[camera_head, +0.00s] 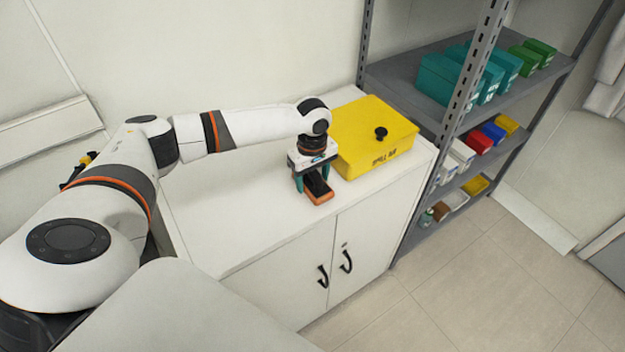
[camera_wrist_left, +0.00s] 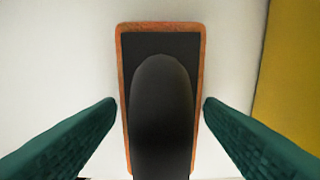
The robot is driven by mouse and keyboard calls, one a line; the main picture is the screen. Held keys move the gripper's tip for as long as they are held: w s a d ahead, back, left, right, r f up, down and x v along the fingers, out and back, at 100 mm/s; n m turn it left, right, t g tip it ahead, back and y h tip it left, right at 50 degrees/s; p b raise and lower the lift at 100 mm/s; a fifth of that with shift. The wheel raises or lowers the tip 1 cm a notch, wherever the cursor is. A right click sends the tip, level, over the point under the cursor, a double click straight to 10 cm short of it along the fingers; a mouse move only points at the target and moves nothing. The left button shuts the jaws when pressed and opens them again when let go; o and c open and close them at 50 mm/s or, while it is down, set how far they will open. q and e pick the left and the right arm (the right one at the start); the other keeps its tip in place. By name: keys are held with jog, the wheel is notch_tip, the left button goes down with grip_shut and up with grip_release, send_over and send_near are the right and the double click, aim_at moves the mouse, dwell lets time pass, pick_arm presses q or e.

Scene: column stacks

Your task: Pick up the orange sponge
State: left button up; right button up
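The orange sponge (camera_head: 319,199), orange at its rim with a dark, rounded handle-like top, lies on the white cabinet top in front of the yellow box. In the left wrist view the sponge (camera_wrist_left: 163,60) is upright in the picture, its lower end cut off by the frame. My left gripper (camera_head: 316,182) points down over it. Its two green fingers (camera_wrist_left: 160,103) are apart, one on each side of the sponge, with their tips very close to its long edges. Narrow gaps seem to show there. My right gripper is not in view.
A yellow lidded box (camera_head: 372,137) with a black knob stands close behind and right of the left gripper. The white cabinet top (camera_head: 225,225) is clear to the left. A grey metal shelf (camera_head: 405,75) with coloured boxes stands at the right.

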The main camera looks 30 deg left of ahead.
pick_arm(q)
jog(key=c, duration=0.7)
notch_tip(320, 180, up, 10)
jog(key=shift+r+b, duration=0.1)
jog(key=shift+b, duration=0.4)
jog(key=o, duration=0.4)
jog(key=shift+c, duration=1.3)
